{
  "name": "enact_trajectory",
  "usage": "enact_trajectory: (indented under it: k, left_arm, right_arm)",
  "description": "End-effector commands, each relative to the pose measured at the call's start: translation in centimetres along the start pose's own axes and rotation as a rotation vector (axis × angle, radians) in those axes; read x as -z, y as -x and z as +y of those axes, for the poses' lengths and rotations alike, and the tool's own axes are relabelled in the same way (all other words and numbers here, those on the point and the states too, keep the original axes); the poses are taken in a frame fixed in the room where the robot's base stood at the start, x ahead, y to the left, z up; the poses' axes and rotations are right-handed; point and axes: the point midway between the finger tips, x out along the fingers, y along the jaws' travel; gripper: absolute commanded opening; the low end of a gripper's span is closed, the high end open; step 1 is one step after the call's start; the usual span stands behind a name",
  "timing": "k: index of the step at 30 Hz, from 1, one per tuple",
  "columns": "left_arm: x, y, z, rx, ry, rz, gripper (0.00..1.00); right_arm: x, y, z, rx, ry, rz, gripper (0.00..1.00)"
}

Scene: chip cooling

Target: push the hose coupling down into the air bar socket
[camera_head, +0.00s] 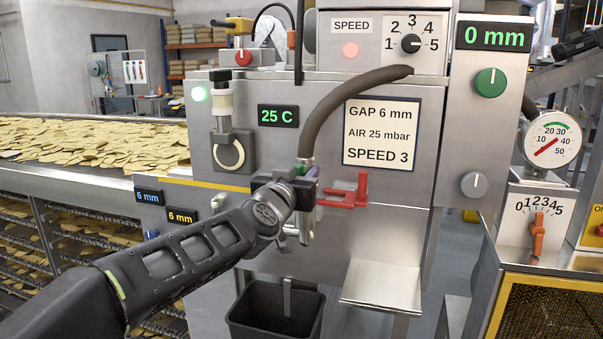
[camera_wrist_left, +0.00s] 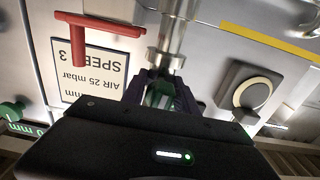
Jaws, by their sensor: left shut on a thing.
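The hose coupling (camera_head: 308,163) is at the lower end of a thick grey-brown hose (camera_head: 340,108) and stands about upright. In the left wrist view, a green part of the coupling (camera_wrist_left: 158,97) shows between the fingers. My left gripper (camera_head: 304,185) is shut on the coupling from the front left. In the left wrist view, a steel cylinder with a collar, apparently the air bar socket (camera_wrist_left: 175,38), lies in line with the coupling. Fingers hide the joint, so I cannot tell how deep the coupling sits. My right gripper is not in view.
A red lever (camera_head: 355,191) sticks out close to the right of the gripper. A steel chute (camera_head: 383,285) is below right and a black bin (camera_head: 275,318) below. A round-ended fitting (camera_head: 231,153) is at left. A gauge (camera_head: 551,143) stands far right.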

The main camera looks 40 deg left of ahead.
Motion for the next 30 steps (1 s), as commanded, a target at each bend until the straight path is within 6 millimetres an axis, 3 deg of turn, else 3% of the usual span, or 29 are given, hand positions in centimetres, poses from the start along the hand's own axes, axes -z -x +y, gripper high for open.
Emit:
enact_trajectory:
  k: [30]
  left_arm:
    - [-2.5, 0.0, 0.0, 0.001, -0.001, 0.003, 0.00]
  right_arm:
    - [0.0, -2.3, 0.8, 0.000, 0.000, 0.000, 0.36]
